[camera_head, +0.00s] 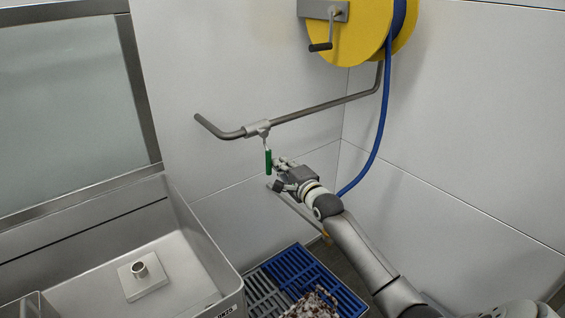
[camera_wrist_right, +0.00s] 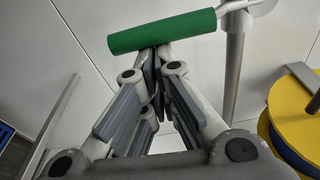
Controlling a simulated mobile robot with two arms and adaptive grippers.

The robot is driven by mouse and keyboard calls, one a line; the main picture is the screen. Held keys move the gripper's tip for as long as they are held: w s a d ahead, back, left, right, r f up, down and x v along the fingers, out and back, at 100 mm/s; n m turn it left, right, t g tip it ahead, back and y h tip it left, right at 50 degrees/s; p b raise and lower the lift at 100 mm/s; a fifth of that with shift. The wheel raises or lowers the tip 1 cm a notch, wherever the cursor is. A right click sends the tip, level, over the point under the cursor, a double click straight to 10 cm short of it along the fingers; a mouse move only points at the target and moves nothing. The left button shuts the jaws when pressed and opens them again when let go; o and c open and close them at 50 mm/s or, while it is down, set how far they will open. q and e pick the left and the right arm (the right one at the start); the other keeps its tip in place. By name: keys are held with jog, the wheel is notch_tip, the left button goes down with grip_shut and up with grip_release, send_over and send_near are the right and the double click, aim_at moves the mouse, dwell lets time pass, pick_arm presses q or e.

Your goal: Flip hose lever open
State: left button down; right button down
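The hose lever has a green handle (camera_head: 268,162) that hangs down from a valve (camera_head: 257,129) on the grey wall pipe. In the right wrist view the green handle (camera_wrist_right: 162,31) lies across the top, just beyond my fingertips. My right gripper (camera_head: 277,164) is right beside the handle, on its right side in the head view. In the right wrist view the fingers (camera_wrist_right: 157,68) come together at their tips with nothing seen between them. The tips are at or very near the handle; I cannot tell whether they touch. My left gripper is not in view.
A yellow hose reel (camera_head: 355,30) with a blue hose (camera_head: 381,110) hangs on the wall above right. A metal tank (camera_head: 190,275) stands at lower left. A blue and grey floor grate (camera_head: 290,270) lies below. A lower rail (camera_head: 290,208) runs behind my arm.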

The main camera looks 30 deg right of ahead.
jog(key=a+r+m+y+p, duration=0.1)
jog(key=a+r+m+p, duration=0.2)
jog(key=a+m+p, duration=0.3)
jog(key=a+r+m+g+y+p, duration=0.1)
jog(key=a+r+m+p, duration=0.2)
jog(key=p, duration=1.3)
jog(key=shift+s+a+r+m+p, duration=0.4)
jog(key=shift+a+m, duration=1.3)
jog(key=shift+m, duration=1.2)
jog(key=shift+f, duration=0.15)
